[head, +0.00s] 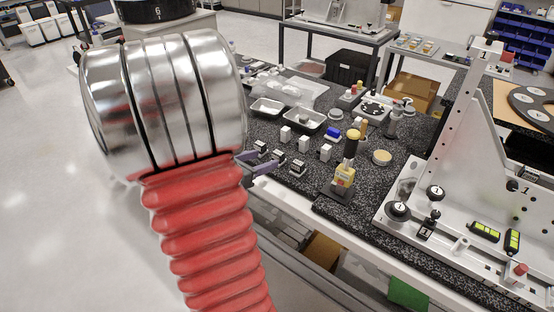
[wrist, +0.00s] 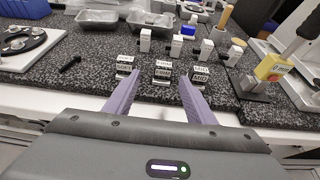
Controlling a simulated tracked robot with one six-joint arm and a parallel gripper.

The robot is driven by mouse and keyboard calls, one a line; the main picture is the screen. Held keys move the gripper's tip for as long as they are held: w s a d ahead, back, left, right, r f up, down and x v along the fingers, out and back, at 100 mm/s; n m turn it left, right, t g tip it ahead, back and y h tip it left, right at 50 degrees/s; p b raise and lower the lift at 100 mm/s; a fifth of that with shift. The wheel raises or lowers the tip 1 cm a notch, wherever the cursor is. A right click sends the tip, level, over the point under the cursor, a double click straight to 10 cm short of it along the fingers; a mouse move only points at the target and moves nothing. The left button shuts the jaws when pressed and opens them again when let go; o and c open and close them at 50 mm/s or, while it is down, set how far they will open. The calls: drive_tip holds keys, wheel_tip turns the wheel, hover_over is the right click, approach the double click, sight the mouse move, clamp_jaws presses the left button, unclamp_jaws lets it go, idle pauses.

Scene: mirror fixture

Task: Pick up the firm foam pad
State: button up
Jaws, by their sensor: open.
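Three small pads with white labels and black parts stand in a row near the bench's front edge. The middle one's label seems to read FIRM, so I take it as the firm foam pad (wrist: 163,70); in the head view it is the middle pad (head: 279,158). A pad (wrist: 124,66) stands to its left and another (wrist: 199,74) to its right. My gripper (wrist: 158,82) is open and empty, its purple fingers pointing at the row. The firm pad sits ahead between the fingertip lines. In the head view the purple fingers (head: 264,160) show just left of the row.
White blocks (head: 305,143) stand behind the row. A yellow-bodied lever device (head: 344,177) stands to the right. Metal trays (head: 266,107) lie farther back. A dark round fixture (wrist: 20,40) and a black bolt-like part (wrist: 70,64) lie left in the wrist view. Speckled bench surface surrounds the pads.

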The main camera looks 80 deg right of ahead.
sight(275, 156)
drive_tip(key=shift+x, duration=1.25)
drive_tip(key=x, duration=0.4)
drive_tip(key=shift+s+a+f, duration=0.1)
drive_tip(key=shift+s, duration=0.15)
drive_tip(key=shift+s+d+f, duration=0.2)
drive_tip(key=shift+d, duration=0.3)
drive_tip(key=shift+c, duration=0.5)
drive_tip(key=c, duration=1)
